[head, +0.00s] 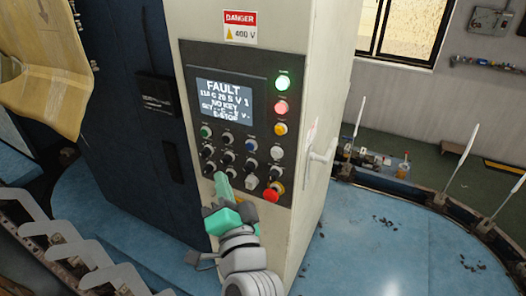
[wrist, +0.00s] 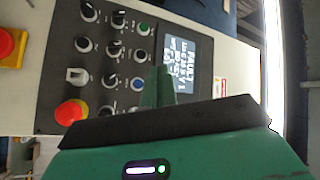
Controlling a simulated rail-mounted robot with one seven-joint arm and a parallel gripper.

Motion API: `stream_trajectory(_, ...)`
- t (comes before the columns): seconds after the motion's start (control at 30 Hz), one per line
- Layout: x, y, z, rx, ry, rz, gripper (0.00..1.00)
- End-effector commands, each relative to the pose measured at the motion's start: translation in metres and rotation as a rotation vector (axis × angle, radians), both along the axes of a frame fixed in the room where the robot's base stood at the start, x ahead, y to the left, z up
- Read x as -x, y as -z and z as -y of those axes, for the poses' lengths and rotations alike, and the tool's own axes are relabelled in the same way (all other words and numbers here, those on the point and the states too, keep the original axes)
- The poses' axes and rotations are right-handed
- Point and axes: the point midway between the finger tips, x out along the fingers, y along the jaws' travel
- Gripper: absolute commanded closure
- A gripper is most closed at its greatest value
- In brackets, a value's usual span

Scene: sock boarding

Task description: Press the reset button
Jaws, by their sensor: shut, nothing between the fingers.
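The control panel (head: 226,128) on the pale cabinet has a lit screen (head: 225,97) reading FAULT, NO KEY and E-STOP. Below and beside the screen are rows of buttons and knobs, whose labels are too small to read. A blue button (head: 251,145) sits among them and also shows in the wrist view (wrist: 138,84). My gripper (head: 220,178) is shut and empty in front of the panel's lower left part. Its green fingers (wrist: 157,88) point toward the panel and hide part of it, overlapping the screen's edge in the wrist view. Contact with the panel cannot be told.
A red mushroom knob (head: 271,192) with a yellow collar is at the panel's lower right. A door handle (head: 321,156) sticks out right of the cabinet. Metal plates (head: 60,240) stand lower left.

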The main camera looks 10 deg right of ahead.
Motion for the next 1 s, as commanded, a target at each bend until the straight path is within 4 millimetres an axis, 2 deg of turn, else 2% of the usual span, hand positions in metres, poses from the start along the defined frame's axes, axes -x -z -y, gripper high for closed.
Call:
stream_trajectory(0.37, -0.002, 0.001, 0.002, -0.002, 0.0, 0.0, 1.0)
stream_trajectory(1.0, -0.068, 0.003, 0.044, -0.001, -0.001, 0.001, 1.0)
